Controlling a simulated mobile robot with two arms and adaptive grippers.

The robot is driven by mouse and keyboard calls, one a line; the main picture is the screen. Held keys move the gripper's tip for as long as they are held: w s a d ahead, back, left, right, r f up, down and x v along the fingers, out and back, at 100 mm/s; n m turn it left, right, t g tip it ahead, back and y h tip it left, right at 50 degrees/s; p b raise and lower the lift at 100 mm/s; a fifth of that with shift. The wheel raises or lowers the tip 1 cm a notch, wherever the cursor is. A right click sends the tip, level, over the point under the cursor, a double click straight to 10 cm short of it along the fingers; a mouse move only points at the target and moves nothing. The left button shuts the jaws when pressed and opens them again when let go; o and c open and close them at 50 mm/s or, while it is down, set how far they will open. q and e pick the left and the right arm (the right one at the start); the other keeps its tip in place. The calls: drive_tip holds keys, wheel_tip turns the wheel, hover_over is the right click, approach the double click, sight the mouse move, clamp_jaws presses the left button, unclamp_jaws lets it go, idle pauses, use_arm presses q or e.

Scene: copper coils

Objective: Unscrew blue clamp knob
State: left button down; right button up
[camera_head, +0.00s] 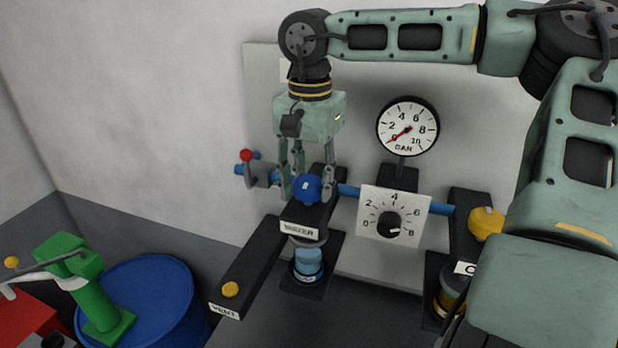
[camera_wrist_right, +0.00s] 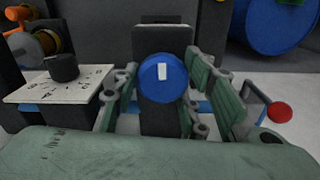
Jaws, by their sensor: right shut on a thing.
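The blue clamp knob (camera_head: 307,187) sits on top of a black clamp block with a white label, above a blue coil (camera_head: 309,262). My right gripper (camera_head: 309,190) comes down from above, with its fingers on both sides of the knob. In the right wrist view the knob (camera_wrist_right: 162,77) has a white mark on its face and lies between the green fingers (camera_wrist_right: 160,95). The gripper is shut on the knob. My left gripper is not in view.
A pressure gauge (camera_head: 408,127) and a dial plate with a black knob (camera_head: 389,224) stand to the right. A yellow knob (camera_head: 486,223) is farther right. A red-tipped lever (camera_head: 247,156) is close left. A blue drum (camera_head: 158,300) stands lower left.

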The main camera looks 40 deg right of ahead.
drive_tip(key=n, duration=0.4)
drive_tip(key=shift+n+p, duration=0.3)
drive_tip(key=shift+p, duration=0.1)
drive_tip(key=n, duration=0.4)
drive_tip(key=shift+d+n+p, duration=0.1)
drive_tip(key=shift+n+p, duration=0.2)
drive_tip(key=shift+p, duration=0.05)
drive_tip(key=n, duration=0.4)
drive_tip(key=shift+w+p, duration=0.1)
drive_tip(key=shift+p, duration=0.2)
drive_tip(key=shift+w+n, duration=0.1)
drive_tip(key=shift+n, duration=2)
drive_tip(key=o, duration=1.1)
drive_tip(key=shift+d, duration=0.1)
